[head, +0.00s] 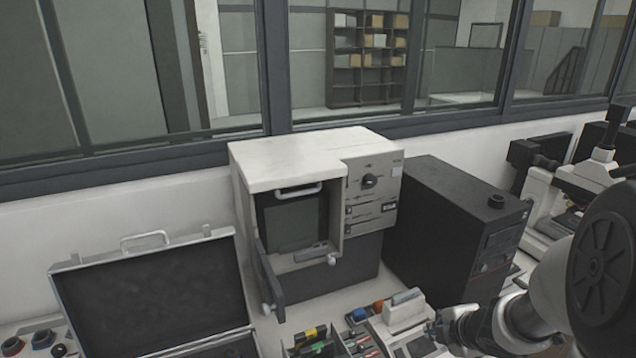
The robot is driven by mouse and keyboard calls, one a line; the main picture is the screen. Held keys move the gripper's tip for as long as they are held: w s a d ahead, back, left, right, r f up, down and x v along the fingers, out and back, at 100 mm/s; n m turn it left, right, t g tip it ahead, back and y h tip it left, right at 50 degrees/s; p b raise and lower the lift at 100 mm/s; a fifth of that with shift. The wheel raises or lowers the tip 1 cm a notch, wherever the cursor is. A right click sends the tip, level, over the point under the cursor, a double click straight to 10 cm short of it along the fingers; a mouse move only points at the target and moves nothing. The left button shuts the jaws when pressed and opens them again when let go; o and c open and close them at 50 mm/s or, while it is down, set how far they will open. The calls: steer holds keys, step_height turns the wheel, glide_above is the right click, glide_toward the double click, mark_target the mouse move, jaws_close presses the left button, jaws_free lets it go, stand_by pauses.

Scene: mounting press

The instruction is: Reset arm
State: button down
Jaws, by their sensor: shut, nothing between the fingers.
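My arm comes in from the right edge, and its dark gripper (445,326) is at the lower right, low over the bench. The gripper is small in view, looks shut, and I see nothing held in it. The mounting press (300,160), a beige box with a dial and a handle, stands behind and to the left of the gripper. Its dark front door (268,285) hangs open at the left, and the chamber inside shows. My gripper is apart from the press.
An open silver case (150,290) with dark lining lies at the left. A black box unit (455,215) stands right of the press, with microscopes (560,190) beyond it. A tray of coloured items (318,345) and a small pale device (403,312) sit near the gripper. A window wall closes the back.

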steer(key=s+a+r+m+h+b, duration=0.2)
steer(key=s+r+m+h+b, duration=0.15)
steer(key=s+r+m, duration=0.6)
steer(key=s+a+m+g+y+b, duration=0.1)
steer(key=s+a+m+g+y, duration=0.1)
steer(key=s+a+m, duration=0.7)
steer(key=s+a+y, duration=0.1)
steer(key=s+a, duration=0.2)
steer(key=s, duration=0.2)
steer(key=shift+a+r+m+g, duration=0.15)
steer(key=shift+a+m+g, duration=0.2)
steer(key=shift+a+g, duration=0.05)
